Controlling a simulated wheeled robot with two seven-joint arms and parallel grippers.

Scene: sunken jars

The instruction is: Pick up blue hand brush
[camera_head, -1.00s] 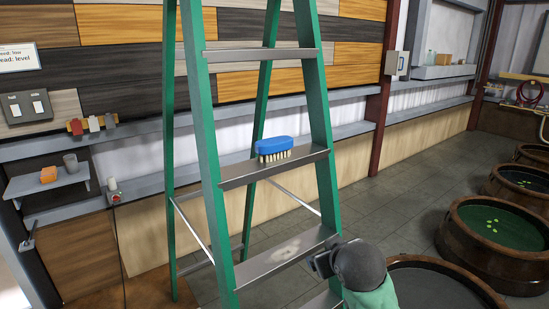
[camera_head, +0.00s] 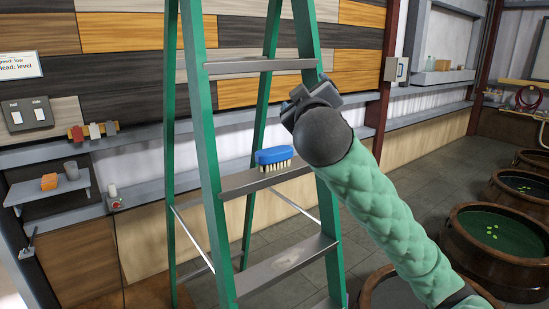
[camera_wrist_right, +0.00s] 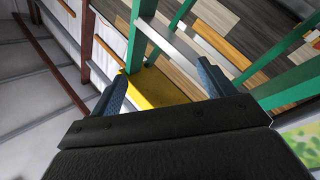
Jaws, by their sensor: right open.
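The blue hand brush (camera_head: 274,155) rests on a grey step of the green ladder (camera_head: 205,140), with its pale bristles down and its blue back up. My right gripper (camera_head: 302,97) is raised in front of the ladder's right rail, above and to the right of the brush and apart from it. In the right wrist view the right gripper (camera_wrist_right: 160,78) has its two blue fingers spread with nothing held between them. The brush cannot be made out in that view. My left gripper is not in view.
The ladder's upper step (camera_head: 262,66) lies above the brush and a lower step (camera_head: 285,265) below. Wooden tubs (camera_head: 495,245) with dark contents stand on the right. A small wall shelf (camera_head: 45,190) with an orange block and a grey cup is at left.

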